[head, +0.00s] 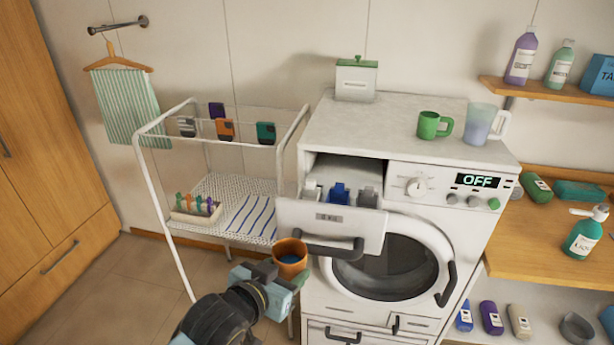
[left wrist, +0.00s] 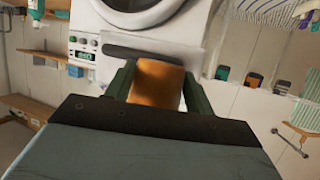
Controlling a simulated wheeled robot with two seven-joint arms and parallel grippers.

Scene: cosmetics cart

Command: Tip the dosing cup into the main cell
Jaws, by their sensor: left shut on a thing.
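The dosing cup (head: 292,269) is orange and holds blue liquid. It stands about upright in the head view, just left of and in front of the open detergent drawer (head: 330,218). My left gripper (head: 279,273) is shut on the cup; the left wrist view shows the cup (left wrist: 158,82) between its two green fingers. The drawer is pulled out of the white washing machine (head: 440,160). Its cells show a blue part (head: 339,194) in the middle and grey parts beside it. I cannot tell which cell is the main one. My right gripper is out of view.
A green mug (head: 431,125), a frosted jug (head: 481,124) and a white box (head: 356,80) stand on the machine. A white rack (head: 172,212) is to the left. The drawer handle (head: 325,248) juts out close to the cup. Shelves with bottles are at right.

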